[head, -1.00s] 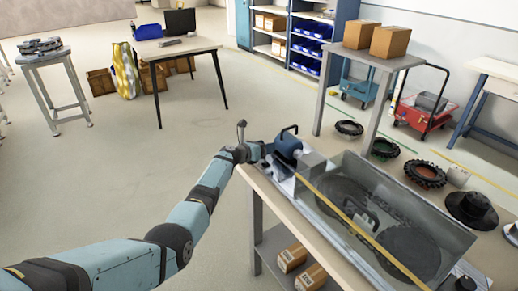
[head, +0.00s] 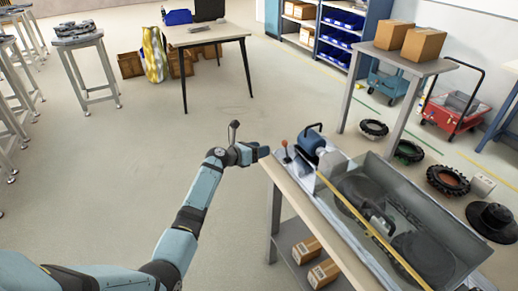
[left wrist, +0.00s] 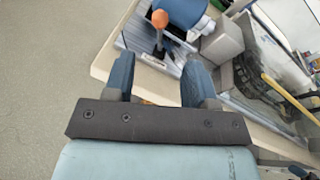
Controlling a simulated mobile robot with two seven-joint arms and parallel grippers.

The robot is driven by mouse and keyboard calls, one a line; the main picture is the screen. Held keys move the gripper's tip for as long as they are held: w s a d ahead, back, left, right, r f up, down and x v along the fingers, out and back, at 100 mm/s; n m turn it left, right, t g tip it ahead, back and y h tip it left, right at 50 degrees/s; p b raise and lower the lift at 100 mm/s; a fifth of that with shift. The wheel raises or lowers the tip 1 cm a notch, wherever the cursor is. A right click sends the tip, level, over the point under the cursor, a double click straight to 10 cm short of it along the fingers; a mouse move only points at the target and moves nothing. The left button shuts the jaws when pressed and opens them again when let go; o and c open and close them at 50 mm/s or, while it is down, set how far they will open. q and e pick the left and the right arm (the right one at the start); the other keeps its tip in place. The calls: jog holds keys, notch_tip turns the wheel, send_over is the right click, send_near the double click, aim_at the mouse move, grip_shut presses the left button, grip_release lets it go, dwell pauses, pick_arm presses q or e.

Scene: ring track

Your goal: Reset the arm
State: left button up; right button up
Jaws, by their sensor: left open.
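A lever with an orange-red knob (head: 285,143) stands on the machine (head: 335,165), just beyond the fingertips. The lever's knob also shows in the left wrist view (left wrist: 160,18), ahead of the gap between the fingers and not held. My right gripper is not in view.
The machine's clear-sided trough (head: 440,222) covers much of the bench, with a yellow strip along it. Cardboard boxes (head: 307,248) sit on the lower shelf. Wheels (head: 447,180) lie on the floor at right. The floor left of the bench is clear.

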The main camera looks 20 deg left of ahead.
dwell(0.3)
pick_arm(q)
jog(key=s+d+f+m+g+y+p, duration=0.25)
jog(key=s+f+m, duration=0.25)
jog(key=s+m, duration=0.5)
jog(key=s+d+f+m+g+y+p, duration=0.15)
jog(key=s+f+m+p, duration=0.3)
jog(key=s+m, duration=0.55)
jog(key=s+d+r+m+p, duration=0.1)
jog(key=s+d+r+m, duration=0.1)
jog(key=s+m, duration=0.3)
jog(key=s+d+r+m+t+p, duration=0.1)
jog(key=s+d+m, duration=0.3)
jog(key=s, duration=0.7)
jog(key=s+d+r+m+p, duration=0.2)
jog(key=s+d+r+m, duration=0.1)
jog(key=s+m, duration=0.4)
jog(key=shift+s+d+y, duration=0.3)
jog(key=shift+s, duration=0.4)
jog(key=shift+c, duration=0.4)
